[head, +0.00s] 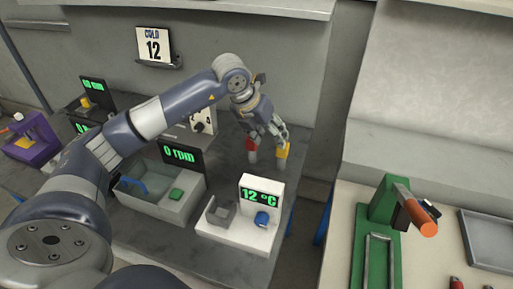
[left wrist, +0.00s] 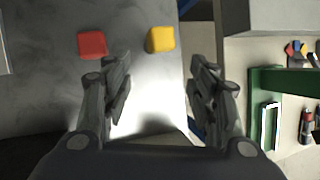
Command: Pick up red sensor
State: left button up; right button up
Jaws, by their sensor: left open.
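The red sensor (head: 251,147) is a small red block on the grey bench, partly hidden by my left gripper in the head view. It also shows in the left wrist view (left wrist: 92,44), ahead of the left finger and outside the gap. A yellow block (head: 283,151) lies to its right; in the left wrist view the yellow block (left wrist: 161,39) lies ahead of the gap. My left gripper (head: 268,138) is open and points down near both blocks. Its fingers also show in the left wrist view (left wrist: 160,82), with nothing between them. My right gripper is out of view.
A white station (head: 258,232) reading 12 °C and a basin (head: 178,208) below a 0 rpm display stand on the bench. A gap (head: 312,205) separates it from the right table, which holds a green press (head: 386,200) and a grey tray (head: 490,235).

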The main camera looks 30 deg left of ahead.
aim_at(249, 137)
pick_arm(q)
jog(key=a+f+y, duration=0.1)
jog(key=a, duration=0.1)
jog(key=w+a+f+n+y, duration=0.1)
jog(key=a, duration=0.2)
jog(key=w+a+f+y, duration=0.1)
jog(key=a, duration=0.2)
jog(key=shift+a+f+n+g, duration=0.25)
jog(key=shift+n+g, duration=0.05)
jog(key=shift+g, duration=0.1)
jog(key=x, duration=0.1)
jog(key=p+x, duration=0.1)
jog(key=x, duration=0.1)
jog(key=d+p+x, duration=0.1)
jog(key=shift+a+f, duration=0.1)
jog(key=shift+f, duration=0.3)
jog(key=shift+w+f, duration=0.2)
jog(key=shift+f, duration=0.25)
jog(key=c, duration=1.2)
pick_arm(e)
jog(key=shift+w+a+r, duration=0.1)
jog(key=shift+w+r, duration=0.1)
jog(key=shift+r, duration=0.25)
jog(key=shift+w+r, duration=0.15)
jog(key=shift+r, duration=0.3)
